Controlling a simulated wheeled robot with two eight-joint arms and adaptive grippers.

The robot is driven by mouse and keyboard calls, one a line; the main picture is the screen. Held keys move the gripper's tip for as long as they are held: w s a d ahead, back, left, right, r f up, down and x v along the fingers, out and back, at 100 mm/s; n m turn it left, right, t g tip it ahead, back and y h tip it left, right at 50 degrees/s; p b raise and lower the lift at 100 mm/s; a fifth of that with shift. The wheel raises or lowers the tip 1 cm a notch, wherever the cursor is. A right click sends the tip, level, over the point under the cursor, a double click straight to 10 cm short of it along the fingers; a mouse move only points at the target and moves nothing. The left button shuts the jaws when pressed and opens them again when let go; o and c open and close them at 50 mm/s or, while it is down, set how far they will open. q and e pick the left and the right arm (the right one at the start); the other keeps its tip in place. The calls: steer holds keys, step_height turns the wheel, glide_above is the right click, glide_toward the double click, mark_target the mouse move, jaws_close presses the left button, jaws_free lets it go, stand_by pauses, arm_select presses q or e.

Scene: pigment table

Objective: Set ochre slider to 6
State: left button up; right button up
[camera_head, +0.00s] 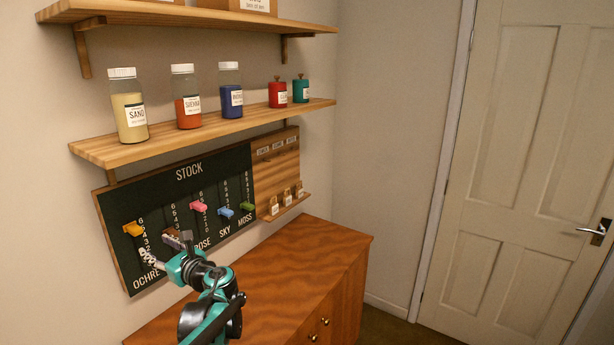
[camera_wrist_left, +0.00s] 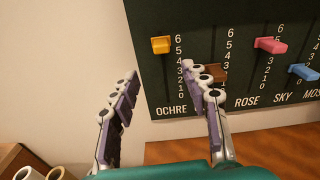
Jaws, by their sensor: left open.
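The yellow-orange ochre slider (camera_head: 133,229) is at the left end of the dark STOCK board (camera_head: 225,172). It also shows in the left wrist view (camera_wrist_left: 161,45), near the top of its scale, around the 5 and 6 marks; the exact number is hard to tell. My left gripper (camera_head: 165,247) is open and empty, in front of the board's lower left part. In the left wrist view, its two fingers (camera_wrist_left: 160,80) stand apart below the ochre slider, not touching it. The right finger partly covers a brown slider (camera_wrist_left: 214,72) and its label.
A pink rose slider (camera_head: 198,206), a blue sky slider (camera_head: 225,212) and a green moss slider (camera_head: 247,206) sit farther right. A shelf (camera_head: 110,152) with jars is above the board. A wooden cabinet (camera_head: 290,262) stands below.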

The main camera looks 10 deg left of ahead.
arm_select(q)
steer(key=s+d+f+n+h+b, duration=0.2)
steer(key=s+d+f+n+h, duration=0.5)
steer(key=s+d+f+n, duration=0.3)
steer(key=s+d+f+n+g+h+b, duration=0.1)
steer(key=s+d+f+n+h+b, duration=0.1)
steer(key=s+d+f+n+h, duration=0.6)
steer(key=s+d+f+n, duration=0.3)
steer(key=s+d, duration=0.4)
steer(key=d, duration=0.3)
steer(key=shift+s+n, duration=0.35)
steer(key=shift+n, duration=0.45)
